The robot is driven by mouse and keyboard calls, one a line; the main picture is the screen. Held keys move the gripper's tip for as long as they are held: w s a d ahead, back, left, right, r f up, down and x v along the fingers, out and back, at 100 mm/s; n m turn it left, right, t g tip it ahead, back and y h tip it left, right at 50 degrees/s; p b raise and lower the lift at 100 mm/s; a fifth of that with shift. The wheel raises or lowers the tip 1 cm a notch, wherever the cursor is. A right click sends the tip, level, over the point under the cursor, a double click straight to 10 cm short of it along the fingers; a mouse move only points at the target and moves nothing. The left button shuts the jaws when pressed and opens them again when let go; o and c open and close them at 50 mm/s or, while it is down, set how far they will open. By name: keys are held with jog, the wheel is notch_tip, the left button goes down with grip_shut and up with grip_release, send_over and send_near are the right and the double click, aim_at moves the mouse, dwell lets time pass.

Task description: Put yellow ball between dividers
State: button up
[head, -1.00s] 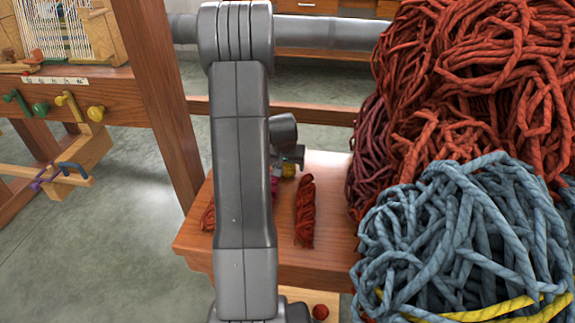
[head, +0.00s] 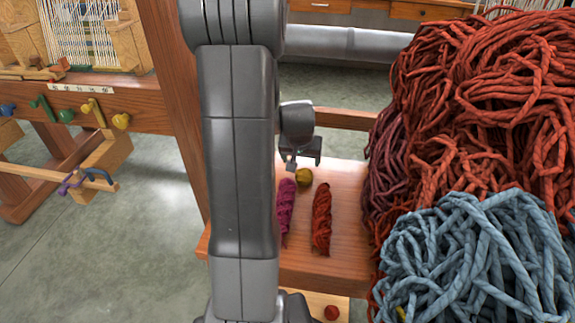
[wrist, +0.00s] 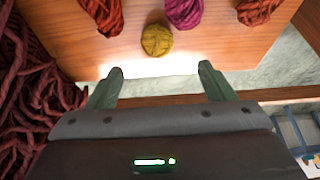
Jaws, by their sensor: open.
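The yellow ball (head: 304,177) rests on the wooden bench top near its far edge. It sits at the far ends of a magenta skein (head: 286,205) and a rust-red skein (head: 321,215), in line with the gap between them. In the wrist view the ball (wrist: 157,40) lies ahead of my fingertips, apart from them. My gripper (wrist: 160,70) is open and empty, just off the bench edge. In the head view my gripper (head: 303,161) is small, beyond the ball. I cannot make out separate dividers; the skeins lie like rows.
A second red skein (wrist: 257,10) lies beyond the magenta one. Large heaps of rust (head: 490,90) and blue-grey yarn (head: 470,260) crowd the right. A wooden loom (head: 80,95) stands left. A small red ball (head: 331,312) lies on a lower board.

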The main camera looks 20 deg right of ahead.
aim_at(304, 173)
jog(key=b+x, duration=0.2)
jog(key=x, duration=0.5)
jog(key=shift+s+f, duration=0.15)
jog(key=shift+w+d+b+x, duration=0.2)
jog(key=shift+b+x, duration=0.2)
jog(key=shift+x, duration=1.2)
jog(key=shift+w+d+b+x, duration=0.15)
jog(key=shift+b+x, duration=0.25)
jog(key=shift+x, duration=1.2)
jog(key=shift+r, duration=0.25)
jog(key=c, duration=1.2)
